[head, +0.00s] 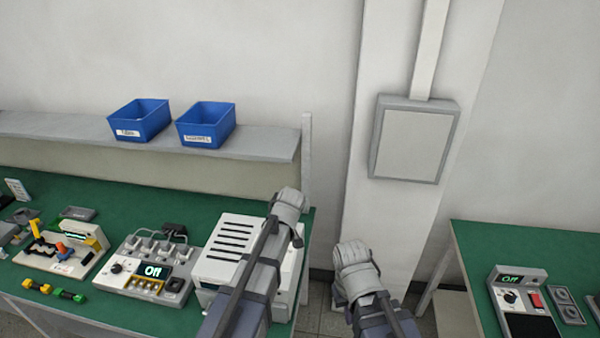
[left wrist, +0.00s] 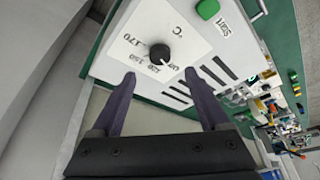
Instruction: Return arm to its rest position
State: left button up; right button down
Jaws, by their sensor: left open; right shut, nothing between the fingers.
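My left gripper (left wrist: 165,100) is open in the left wrist view, its two dark fingers apart with nothing between them. Its tips point at the front of a white box-shaped device with a black dial (left wrist: 160,53) and a green start button (left wrist: 207,9). In the head view my left arm (head: 262,265) passes in front of the white vented device (head: 233,243); its fingers do not show. My right arm (head: 368,290) stands over the gap between the tables. My right gripper is shut and empty, though its fingers are hard to make out.
Two blue bins (head: 140,120) (head: 206,125) stand on the shelf. A right table (head: 475,240) holds another unit (head: 522,300). Bare floor lies between the tables.

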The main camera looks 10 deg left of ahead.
pick_arm(q)
jog(key=s+d+f+m+g+b, duration=0.1)
jog(key=s+d+f+m+b, duration=0.1)
jog(key=s, duration=0.5)
jog(key=s+d+f+m+g+h+b, duration=0.1)
jog(key=s+d+f+m+b, duration=0.2)
jog(key=s+d+f+m, duration=0.1)
jog(key=s+d+f+m+g+h+b, duration=0.1)
jog(key=s+d+m, duration=0.4)
jog(key=s, duration=0.5)
notch_tip(320, 180, down, 2)
jog(key=shift+s+f+m+g+b, duration=0.2)
jog(key=shift+s+m+g+b, duration=0.15)
jog(key=shift+m+b, duration=0.5)
